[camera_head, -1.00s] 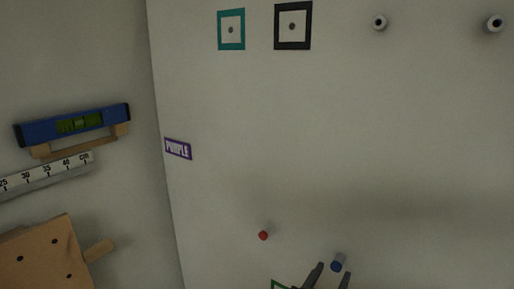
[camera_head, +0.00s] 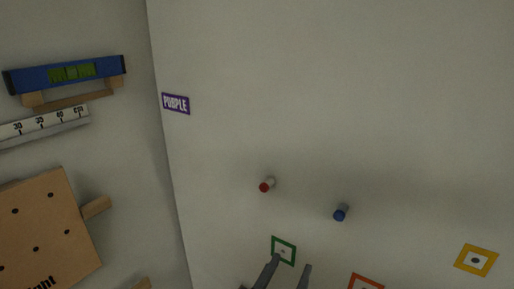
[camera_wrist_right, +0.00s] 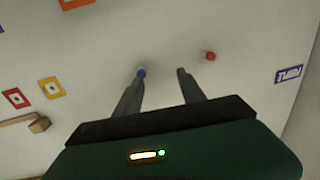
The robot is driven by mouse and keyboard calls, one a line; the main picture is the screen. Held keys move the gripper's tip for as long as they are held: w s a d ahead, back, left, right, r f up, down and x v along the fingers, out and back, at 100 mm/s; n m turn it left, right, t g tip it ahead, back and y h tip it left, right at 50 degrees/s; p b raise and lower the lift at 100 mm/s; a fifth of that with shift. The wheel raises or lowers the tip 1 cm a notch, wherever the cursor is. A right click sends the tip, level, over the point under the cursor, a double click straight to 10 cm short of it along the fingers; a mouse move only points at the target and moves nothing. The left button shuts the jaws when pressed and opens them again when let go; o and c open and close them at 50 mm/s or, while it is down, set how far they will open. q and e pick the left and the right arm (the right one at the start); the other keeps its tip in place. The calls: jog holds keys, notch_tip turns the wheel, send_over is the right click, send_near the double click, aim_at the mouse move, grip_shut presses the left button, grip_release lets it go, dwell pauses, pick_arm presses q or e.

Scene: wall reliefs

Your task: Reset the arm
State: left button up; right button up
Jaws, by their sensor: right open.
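My right gripper (camera_head: 287,274) shows at the bottom of the head view, its two dark fingers apart and nothing seen between them. It is in front of the pale wall, close to a green-framed square (camera_head: 284,250) in the picture. In the right wrist view the gripper (camera_wrist_right: 160,72) points towards the wall, fingers apart. A blue-tipped peg (camera_wrist_right: 141,72) shows by the left fingertip there, and a red-tipped peg (camera_wrist_right: 210,56) is right of the other finger. I cannot tell whether the finger touches the blue peg. My left gripper is not in view.
In the head view, a purple label (camera_head: 176,103) is on the wall near the corner. A blue level (camera_head: 66,74), a ruler (camera_head: 42,125) and a wooden board (camera_head: 45,225) with a peg are on the left wall. Orange (camera_head: 365,283) and yellow (camera_head: 476,260) squares are lower right.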

jog(key=w+f+n+g+y+b, duration=0.1)
jog(key=w+f+n+y+b, duration=0.2)
jog(key=f, duration=0.6)
jog(key=w+f+n+g+y+b, duration=0.2)
jog(key=w+f+y, duration=0.35)
jog(key=f, duration=0.35)
jog(key=s+d+f+g+b, duration=0.1)
jog(key=s+d+f+g, duration=0.2)
jog(key=s+d+f, duration=0.1)
jog(key=s+d+f+g+b, duration=0.2)
jog(key=s+d+f+g, duration=0.2)
jog(key=s+f, duration=0.3)
jog(key=s+d+f+g+b, duration=0.1)
jog(key=s+d+f+g, duration=0.2)
jog(key=f, duration=0.6)
jog(key=shift+s+d+f+h, duration=0.1)
jog(key=shift+s+d+h, duration=0.1)
jog(key=shift+s+d, duration=0.6)
jog(key=shift+s+d+h, duration=0.15)
jog(key=shift+s+d, duration=0.45)
jog(key=shift+d, duration=0.35)
pick_arm(q)
jog(key=s+x, duration=0.2)
jog(key=x, duration=0.8)
jog(key=shift+f, duration=0.45)
pick_arm(e)
jog(key=shift+w+a, duration=0.1)
jog(key=shift+a, duration=0.05)
pick_arm(q)
jog(key=shift+d, duration=0.1)
